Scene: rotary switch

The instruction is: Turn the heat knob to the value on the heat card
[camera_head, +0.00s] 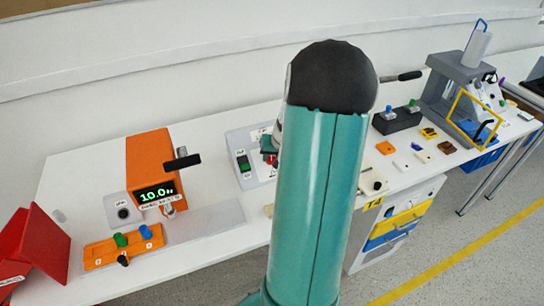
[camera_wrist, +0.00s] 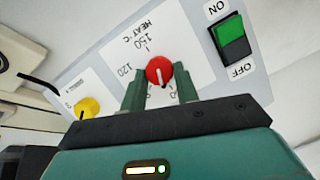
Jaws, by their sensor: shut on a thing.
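The red heat knob (camera_wrist: 157,70) sits on the white dial plate (camera_wrist: 172,38) of a grey panel (camera_wrist: 88,72). Its white pointer mark points down toward my gripper, slightly right. The plate reads HEAT °C, with 150 and 120 readable at the knob's upper left; other numbers are partly hidden by my fingers. My gripper (camera_wrist: 159,82) is shut on the knob, one green finger on each side. In the head view the grey panel (camera_head: 259,176) is mostly behind my arm. I cannot make out a heat card.
A green ON/OFF switch (camera_wrist: 231,38) is right of the knob, and a yellow knob (camera_wrist: 88,107) is at lower left. In the head view an orange device (camera_head: 147,157) reading 10.0 and a red stand (camera_head: 42,245) stand left. Small blocks and a grey press (camera_head: 450,83) stand right.

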